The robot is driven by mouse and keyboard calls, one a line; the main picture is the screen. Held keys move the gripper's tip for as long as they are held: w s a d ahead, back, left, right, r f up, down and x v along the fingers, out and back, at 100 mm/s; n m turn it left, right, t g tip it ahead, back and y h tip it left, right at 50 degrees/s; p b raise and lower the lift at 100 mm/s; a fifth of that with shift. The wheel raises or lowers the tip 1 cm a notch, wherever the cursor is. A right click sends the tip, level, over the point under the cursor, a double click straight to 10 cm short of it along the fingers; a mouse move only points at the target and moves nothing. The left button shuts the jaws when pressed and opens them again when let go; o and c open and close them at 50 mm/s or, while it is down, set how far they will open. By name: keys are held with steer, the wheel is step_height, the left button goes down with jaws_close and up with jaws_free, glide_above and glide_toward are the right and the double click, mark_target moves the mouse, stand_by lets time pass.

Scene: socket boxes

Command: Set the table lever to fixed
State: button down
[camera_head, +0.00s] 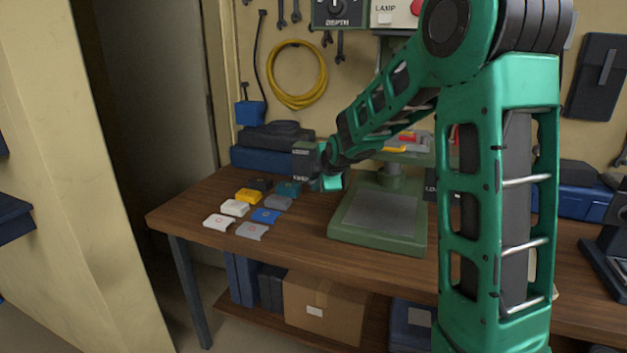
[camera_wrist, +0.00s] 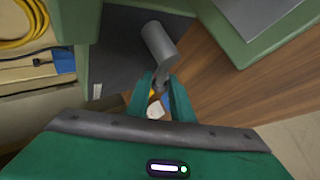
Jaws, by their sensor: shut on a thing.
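The table lever (camera_wrist: 157,42) is a grey cylindrical handle with a narrower arm, set against a dark plate (camera_wrist: 122,32) in the wrist view. My gripper (camera_wrist: 161,84) has its two green fingers on either side of the lever's narrow lower end and is shut on it. In the head view, my gripper (camera_head: 333,181) is at a dark block (camera_head: 306,158) left of the green machine (camera_head: 340,234). The lever is hard to make out there. Pale lettering on the block is too small to read surely, so I cannot tell the lever's setting.
Several small coloured boxes, including a yellow one (camera_head: 248,196) and a blue one (camera_head: 265,215), lie on the wooden bench (camera_head: 300,243) left of the machine. Blue cases stand behind. A yellow hose (camera_head: 274,85) hangs on the wall.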

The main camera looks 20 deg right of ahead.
steer(key=shift+d+f+g+h, duration=0.15)
steer(key=shift+f+g+h, duration=0.1)
steer(key=shift+g+h, duration=0.15)
steer(key=shift+s+f, duration=0.1)
steer(key=c, duration=1.8)
jaws_free()
steer(key=v, duration=1)
steer(key=shift+s+r, duration=0.2)
steer(key=shift+r, duration=0.05)
